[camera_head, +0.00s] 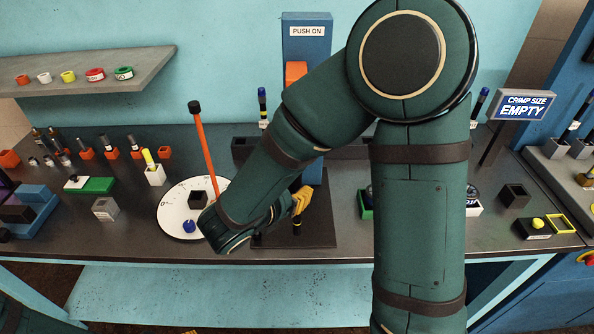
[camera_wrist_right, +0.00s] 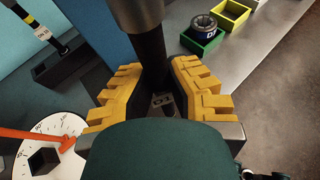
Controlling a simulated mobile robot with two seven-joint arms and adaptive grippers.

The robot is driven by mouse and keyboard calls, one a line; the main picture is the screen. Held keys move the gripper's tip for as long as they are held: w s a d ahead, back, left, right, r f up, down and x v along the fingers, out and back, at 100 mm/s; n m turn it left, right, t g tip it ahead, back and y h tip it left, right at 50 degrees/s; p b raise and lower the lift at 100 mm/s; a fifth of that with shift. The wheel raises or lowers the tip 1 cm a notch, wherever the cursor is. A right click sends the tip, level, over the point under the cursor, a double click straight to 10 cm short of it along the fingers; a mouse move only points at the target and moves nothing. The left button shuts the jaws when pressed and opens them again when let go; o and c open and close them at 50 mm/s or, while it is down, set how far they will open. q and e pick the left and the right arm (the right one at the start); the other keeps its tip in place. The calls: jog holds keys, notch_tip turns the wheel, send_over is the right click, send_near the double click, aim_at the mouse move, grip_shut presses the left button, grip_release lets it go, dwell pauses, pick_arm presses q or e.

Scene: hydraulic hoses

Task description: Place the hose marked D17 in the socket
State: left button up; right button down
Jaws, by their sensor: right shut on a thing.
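My right gripper (camera_head: 299,200) has yellow fingers and sits low over the black base plate of the PUSH ON stand. In the wrist view its fingers (camera_wrist_right: 160,95) are closed around a dark hose (camera_wrist_right: 152,55) with a grey metal end at the top. In the head view a short dark piece shows below the fingers. No D17 mark is readable on it. A labelled hose (camera_head: 262,105) stands upright in a dark holder (camera_head: 242,150); it also shows in the wrist view (camera_wrist_right: 38,28). My left gripper is not in view.
The blue PUSH ON stand (camera_head: 306,50) has an orange part (camera_head: 296,73). A white dial (camera_head: 175,215) with an orange lever (camera_head: 205,150) is left of the gripper. A green box (camera_wrist_right: 203,42) holds a black ring. A CRIMP SIZE EMPTY sign (camera_head: 526,105) stands at right.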

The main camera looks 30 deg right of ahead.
jog(key=w+d+f, duration=0.3)
jog(key=w+d, duration=0.3)
jog(key=w, duration=0.4)
jog(key=shift+w+d+f+b, duration=0.25)
jog(key=shift+w+b, duration=0.05)
jog(key=shift+b, duration=0.05)
jog(key=shift+f, duration=0.1)
jog(key=c, duration=1.1)
grip_release()
jog(key=shift+f, duration=0.1)
jog(key=p+v, duration=0.1)
jog(key=v, duration=1.1)
jog(key=shift+s, duration=0.1)
